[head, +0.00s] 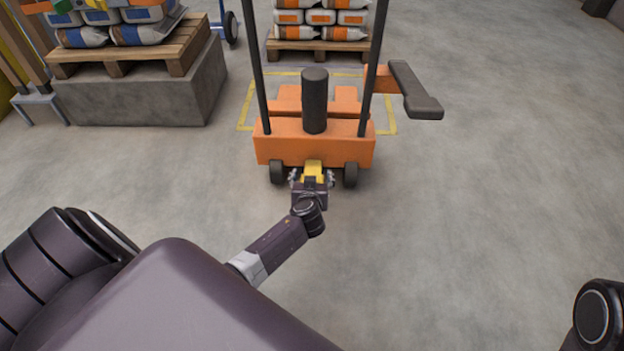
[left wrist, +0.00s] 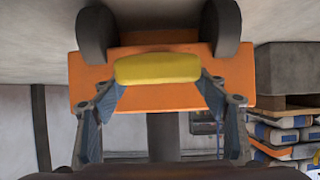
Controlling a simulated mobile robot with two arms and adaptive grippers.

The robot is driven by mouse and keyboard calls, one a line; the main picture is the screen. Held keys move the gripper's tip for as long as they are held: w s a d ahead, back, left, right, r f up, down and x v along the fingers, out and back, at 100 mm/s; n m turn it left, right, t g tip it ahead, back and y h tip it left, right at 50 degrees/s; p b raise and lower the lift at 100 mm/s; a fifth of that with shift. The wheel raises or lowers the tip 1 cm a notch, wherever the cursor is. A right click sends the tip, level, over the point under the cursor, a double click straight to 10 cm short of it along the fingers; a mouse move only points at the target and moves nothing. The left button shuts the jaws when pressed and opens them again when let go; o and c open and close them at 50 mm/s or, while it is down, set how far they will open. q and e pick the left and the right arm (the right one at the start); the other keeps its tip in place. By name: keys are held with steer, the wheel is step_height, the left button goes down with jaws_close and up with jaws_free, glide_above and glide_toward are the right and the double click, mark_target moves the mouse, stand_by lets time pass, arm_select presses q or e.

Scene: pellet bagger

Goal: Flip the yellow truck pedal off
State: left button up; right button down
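The yellow pedal (head: 314,168) sticks out low at the near side of the orange truck (head: 277,143), between its two dark wheels. My left gripper (head: 312,180) is at the pedal, its fingers spread to either side of it. In the left wrist view the yellow pedal (left wrist: 157,68) lies across the gap between the fingertips of the left gripper (left wrist: 160,88). The fingers are apart; whether they touch the pedal's ends I cannot tell. My right gripper is not in view.
A pallet (head: 140,55) of bags stands on a concrete block (head: 150,95) at the left. Another pallet (head: 318,48) with bags is behind the truck. A dark lever-like arm (head: 415,92) sticks out at the truck's right. The floor at the right is clear.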

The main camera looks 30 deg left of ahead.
arm_select(q)
steer(key=shift+o, duration=0.5)
steer(key=shift+s+d+f, duration=0.15)
steer(key=shift+s+f, duration=0.1)
steer(key=shift+f, duration=0.15)
steer(key=shift+s+d+r, duration=0.2)
steer(key=shift+s+d, duration=0.05)
steer(key=shift+s, duration=0.15)
steer(key=v, duration=1)
steer(key=shift+s+d+r, duration=0.2)
steer(key=shift+s+r, duration=0.05)
steer(key=shift+r, duration=0.1)
